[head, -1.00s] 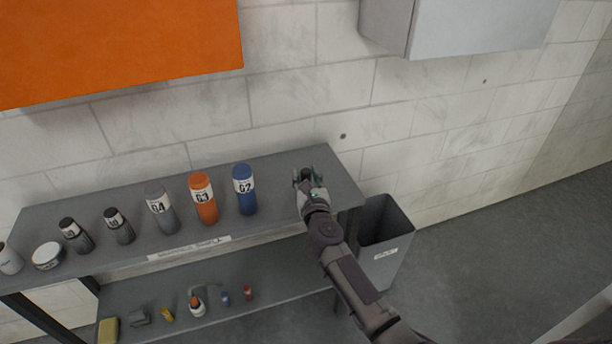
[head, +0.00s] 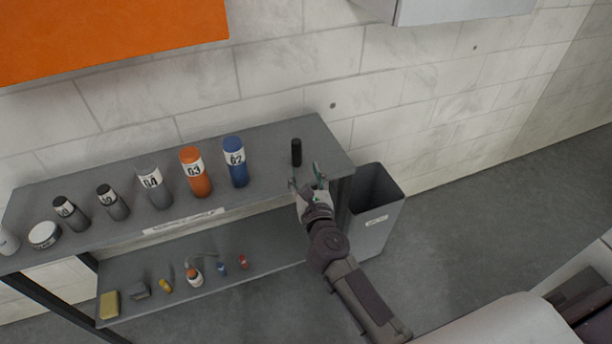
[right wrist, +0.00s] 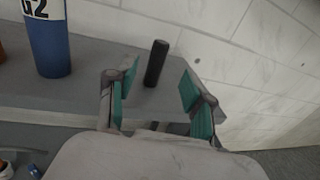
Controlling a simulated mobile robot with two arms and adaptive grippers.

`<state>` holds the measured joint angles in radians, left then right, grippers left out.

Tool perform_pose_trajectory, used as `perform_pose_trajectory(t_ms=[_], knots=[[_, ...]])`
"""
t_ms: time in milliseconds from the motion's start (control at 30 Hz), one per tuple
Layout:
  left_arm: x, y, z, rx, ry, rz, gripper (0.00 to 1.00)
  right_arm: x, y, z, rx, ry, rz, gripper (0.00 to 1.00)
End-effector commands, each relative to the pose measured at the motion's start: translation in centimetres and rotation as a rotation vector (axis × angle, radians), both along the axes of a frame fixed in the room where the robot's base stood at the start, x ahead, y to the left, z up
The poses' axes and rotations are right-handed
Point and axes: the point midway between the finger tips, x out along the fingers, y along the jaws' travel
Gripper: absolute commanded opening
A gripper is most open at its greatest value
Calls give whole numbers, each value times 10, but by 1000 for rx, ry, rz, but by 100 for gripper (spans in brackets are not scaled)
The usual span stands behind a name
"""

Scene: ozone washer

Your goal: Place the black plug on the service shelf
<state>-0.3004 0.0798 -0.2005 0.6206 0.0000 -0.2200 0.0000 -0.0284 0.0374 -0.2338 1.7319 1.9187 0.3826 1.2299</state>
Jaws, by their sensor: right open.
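The black plug (head: 296,152) stands upright on the top board of the service shelf (head: 268,178), near its right end and to the right of the blue G2 bottle. My right gripper (head: 307,180) is open and empty, just in front of the plug and apart from it. In the right wrist view the plug (right wrist: 156,63) shows beyond and between the spread green-padded fingers (right wrist: 157,88), with nothing touching it. My left gripper is not in view.
The blue G2 bottle (head: 236,162), orange G3 bottle (head: 195,172) and grey G4 bottle (head: 153,186) stand left of the plug. Small items lie on the lower board (head: 130,272). A grey bin (head: 372,215) stands right of the shelf. A wall is behind.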

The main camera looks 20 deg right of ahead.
Motion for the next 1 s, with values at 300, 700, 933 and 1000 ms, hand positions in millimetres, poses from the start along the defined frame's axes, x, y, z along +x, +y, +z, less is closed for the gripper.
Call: perform_pose_trajectory(t_ms=[300,700,933,1000], knots=[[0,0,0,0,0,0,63,-15,2,0,0,0,0,52],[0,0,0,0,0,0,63,-44,13,-135,-752,218,161,52],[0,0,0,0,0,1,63,-163,22,-334,-1722,415,731,52],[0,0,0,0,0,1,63,-215,17,-384,-1946,419,959,52]])
